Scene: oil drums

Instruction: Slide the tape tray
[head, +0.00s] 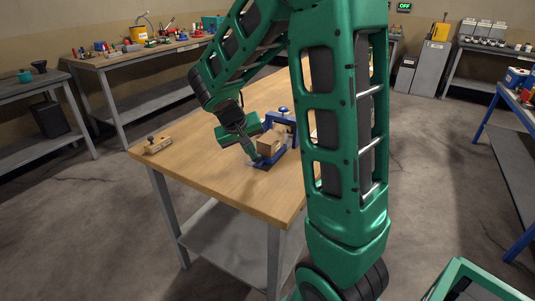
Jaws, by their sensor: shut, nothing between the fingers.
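A blue tray (261,164) lies on the wooden table, near its front edge, with a brown box-like block (270,144) on it. A blue upright frame with a knob on top (284,117) stands just behind the block. My gripper (252,155) points down at the left side of the block, close to the tray's near end. Its fingers are together with nothing held. I cannot tell whether they touch the block or the tray. My arm hides the table's right part and part of the blue frame.
A small wooden piece with a dark knob (157,144) lies at the table's left corner. The wooden tabletop (205,165) is clear between it and the tray. Other benches with tools and containers stand along the walls, apart from this table.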

